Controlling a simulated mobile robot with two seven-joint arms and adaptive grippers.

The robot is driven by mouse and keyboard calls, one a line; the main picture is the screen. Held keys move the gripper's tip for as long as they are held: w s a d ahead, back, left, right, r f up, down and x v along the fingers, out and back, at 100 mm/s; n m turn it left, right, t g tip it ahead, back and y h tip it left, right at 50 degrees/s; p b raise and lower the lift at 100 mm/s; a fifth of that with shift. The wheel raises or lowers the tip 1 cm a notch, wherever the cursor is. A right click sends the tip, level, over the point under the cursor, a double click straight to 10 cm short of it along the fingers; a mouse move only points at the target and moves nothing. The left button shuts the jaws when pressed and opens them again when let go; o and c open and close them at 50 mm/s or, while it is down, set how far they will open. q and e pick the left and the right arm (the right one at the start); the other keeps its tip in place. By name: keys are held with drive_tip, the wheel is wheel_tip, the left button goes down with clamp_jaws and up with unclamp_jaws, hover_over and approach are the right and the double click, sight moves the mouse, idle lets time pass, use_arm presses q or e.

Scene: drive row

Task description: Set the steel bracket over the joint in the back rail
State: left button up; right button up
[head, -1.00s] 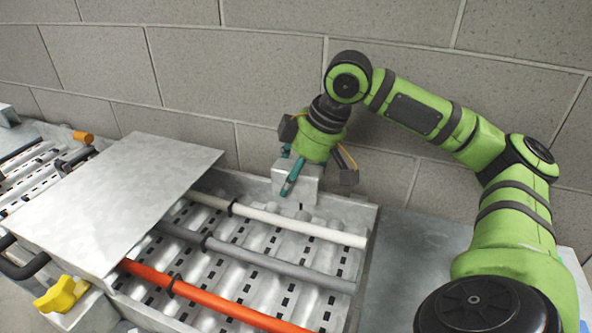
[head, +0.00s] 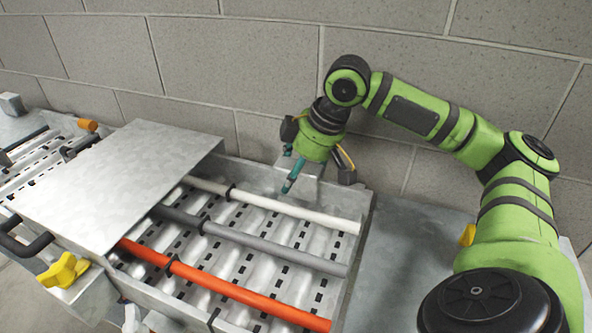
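A pale steel bracket (head: 313,166) sits at the back wall (head: 262,178) of the open metal tray, below my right gripper. My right gripper (head: 290,170) points down at it from the green arm. One teal finger crosses in front of the bracket's left part and the other shows at its upper left. I cannot tell whether the fingers press on it or whether the bracket rests fully on the rail. The joint in the back rail is not visible. My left gripper is out of view.
The tray holds a white bar (head: 290,212), a grey bar (head: 275,246) and an orange bar (head: 235,290). A flat metal cover (head: 115,180) spans its left part. A yellow clamp (head: 62,270) stands at the left front. A block wall (head: 240,60) rises behind.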

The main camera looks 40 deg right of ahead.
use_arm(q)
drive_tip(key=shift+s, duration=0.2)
use_arm(e)
drive_tip(key=shift+f, duration=0.15)
drive_tip(key=shift+f, duration=0.1)
drive_tip(key=o, duration=1.3)
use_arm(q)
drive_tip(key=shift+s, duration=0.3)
use_arm(e)
drive_tip(key=shift+o, duration=0.2)
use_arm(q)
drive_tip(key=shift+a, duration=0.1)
